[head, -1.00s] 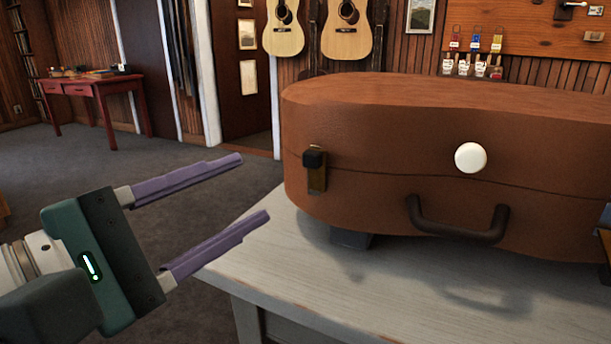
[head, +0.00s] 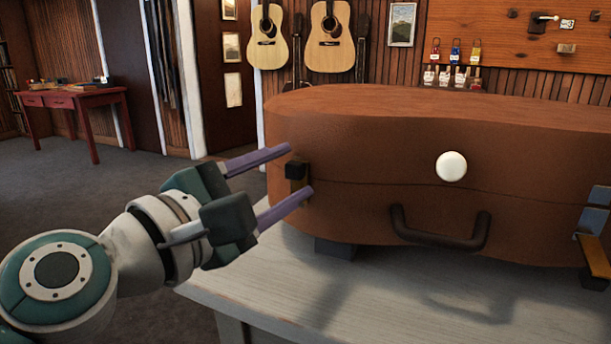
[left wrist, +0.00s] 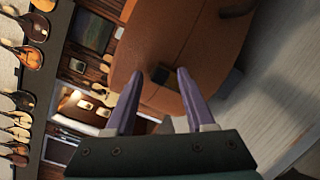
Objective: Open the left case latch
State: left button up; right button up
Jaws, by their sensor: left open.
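The brown case (head: 350,140) lies closed on the table, its handle (head: 440,238) and a white round knob (head: 451,166) facing me. The left latch (head: 296,173) is a dark block over a brass plate on the case front. My left gripper (head: 300,169) is open, with purple fingertips above and below the latch. In the left wrist view the dark latch block (left wrist: 160,75) shows between the fingertips (left wrist: 160,72); contact is unclear.
The pale table top (head: 400,305) has free room in front of the case. A dark support (head: 335,248) is under the case's left end. A red desk (head: 75,98) stands far back left, and guitars (head: 330,35) hang on the rear wall.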

aim_at(296, 177)
pick_arm(q)
jog(key=shift+c, duration=0.2)
grip_shut()
dwell(0.3)
jog(key=f+t+b, duration=0.1)
jog(key=b, duration=0.5)
jog(key=s+f+t+h+b, duration=0.1)
jog(key=b, duration=0.5)
jog(key=shift+a+f+m, duration=0.15)
jog(key=shift+f+m, duration=0.15)
jog(key=t+h+b, duration=0.1)
jog(key=b, duration=0.6)
jog(key=s+f+m+t+h+b, duration=0.1)
jog(key=t+b, duration=0.1)
jog(key=b, duration=0.6)
jog(key=shift+a+h, duration=0.15)
jog(key=shift+h, duration=0.25)
jog(key=shift+r+h+b, duration=0.25)
jog(key=shift+h+b, duration=0.05)
jog(key=shift+b, duration=0.5)
